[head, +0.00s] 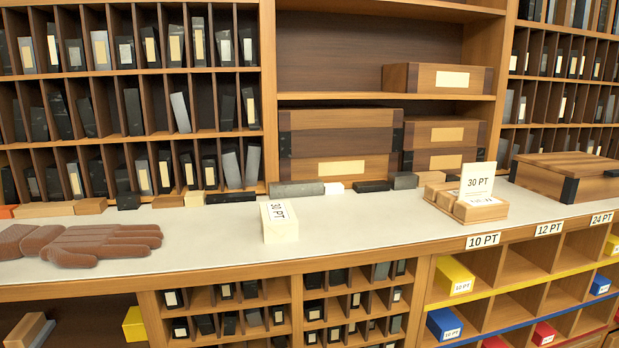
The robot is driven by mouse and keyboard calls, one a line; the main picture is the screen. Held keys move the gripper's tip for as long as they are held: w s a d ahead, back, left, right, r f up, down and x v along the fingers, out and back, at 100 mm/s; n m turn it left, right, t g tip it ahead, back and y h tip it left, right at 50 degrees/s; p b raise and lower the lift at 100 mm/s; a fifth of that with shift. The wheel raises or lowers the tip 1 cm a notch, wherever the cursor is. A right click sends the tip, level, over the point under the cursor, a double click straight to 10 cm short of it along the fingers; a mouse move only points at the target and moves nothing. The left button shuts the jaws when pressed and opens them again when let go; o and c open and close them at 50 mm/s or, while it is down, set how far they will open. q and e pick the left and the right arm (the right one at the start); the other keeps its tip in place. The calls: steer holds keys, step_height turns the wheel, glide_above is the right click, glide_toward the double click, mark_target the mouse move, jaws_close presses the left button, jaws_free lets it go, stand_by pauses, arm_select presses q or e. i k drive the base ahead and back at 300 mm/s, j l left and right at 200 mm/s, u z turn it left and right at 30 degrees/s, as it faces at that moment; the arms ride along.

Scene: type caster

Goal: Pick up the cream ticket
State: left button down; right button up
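A cream-white ticket (477,180) printed "30 PT" stands upright, leaning slightly, at a small wooden block holder (480,208) on the right half of the counter. How the ticket's lower edge is held is hidden. A cream block (285,232) with a white "30 PT" label stands nearer the middle of the counter, apart from the holder. Neither of my grippers is in view.
Brown gloves (85,245) lie at the counter's left. A dark-banded wooden box (565,177) stands at its right end. Small blocks line the back edge below the shelves. The pale counter (365,228) is clear between cream block and holder.

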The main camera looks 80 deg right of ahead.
mark_target(477, 180)
steer(key=z, duration=3.45)
